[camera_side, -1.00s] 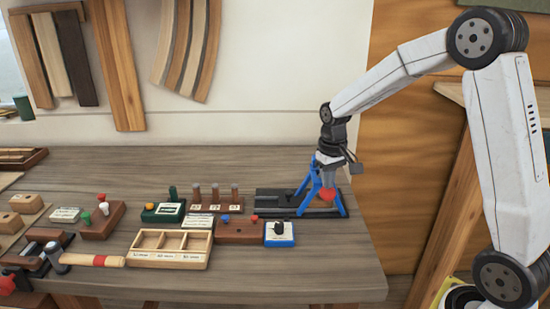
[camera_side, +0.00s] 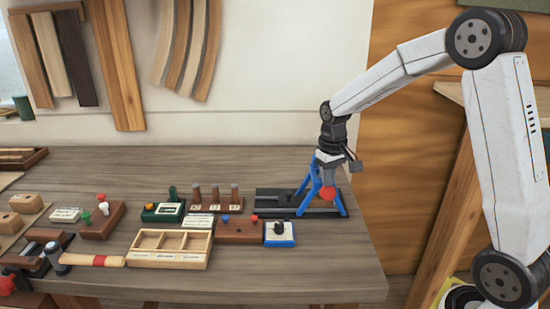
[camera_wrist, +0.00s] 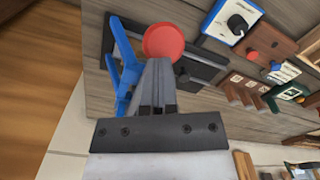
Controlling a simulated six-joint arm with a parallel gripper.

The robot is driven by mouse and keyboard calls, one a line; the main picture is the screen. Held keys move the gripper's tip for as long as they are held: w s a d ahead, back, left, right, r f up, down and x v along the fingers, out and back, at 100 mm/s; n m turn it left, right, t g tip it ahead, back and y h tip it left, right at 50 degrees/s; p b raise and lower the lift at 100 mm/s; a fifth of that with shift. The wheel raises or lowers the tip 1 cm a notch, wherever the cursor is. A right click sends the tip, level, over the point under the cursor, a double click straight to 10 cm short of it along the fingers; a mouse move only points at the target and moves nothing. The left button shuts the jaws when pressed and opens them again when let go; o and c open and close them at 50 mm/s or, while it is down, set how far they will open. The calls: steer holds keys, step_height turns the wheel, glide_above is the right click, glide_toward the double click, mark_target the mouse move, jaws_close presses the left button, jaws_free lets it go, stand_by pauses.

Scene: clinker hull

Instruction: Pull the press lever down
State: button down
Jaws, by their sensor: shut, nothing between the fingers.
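The press has a blue frame (camera_side: 307,187) on a dark base (camera_side: 277,196) at the right end of the bench. Its lever ends in a red round knob (camera_side: 328,194), which also shows in the wrist view (camera_wrist: 163,42). My gripper (camera_side: 329,180) is shut and empty, pointing down with its fingertips right at the knob. In the wrist view my gripper (camera_wrist: 157,68) has its closed fingertips against the near edge of the knob. I cannot tell for sure whether they touch. The lever's arm is mostly hidden.
A blue-and-white box with a black dial (camera_side: 279,233) stands in front of the press. A wooden block with buttons (camera_side: 241,231) and a light three-compartment tray (camera_side: 169,261) lie to the left. The bench's right edge is close to the press.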

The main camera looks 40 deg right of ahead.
steer(key=shift+w+d+r, duration=0.15)
steer(key=shift+r, duration=0.6)
steer(key=shift+w+d+r, duration=0.15)
steer(key=shift+w+r, duration=0.05)
steer(key=shift+r, duration=0.6)
steer(key=shift+w+d+r, duration=0.15)
steer(key=shift+r, duration=0.75)
step_height(320, 180, up, 10)
steer(key=w+d, duration=0.1)
steer(key=shift+w+d+r, duration=0.2)
steer(key=shift+r, duration=0.05)
stand_by(0.3)
steer(key=shift+f, duration=0.1)
steer(key=s+a+f+n+t, duration=0.1)
steer(key=s+a+f, duration=0.6)
steer(key=f, duration=0.2)
steer(key=s+a+f+n+t, duration=0.1)
steer(key=s+a+f+n, duration=0.1)
steer(key=s+a+f, duration=0.5)
step_height(320, 180, down, 4)
steer(key=shift+s+a+r+t, duration=0.25)
steer(key=shift+s+a+t, duration=0.05)
steer(key=shift+s, duration=0.25)
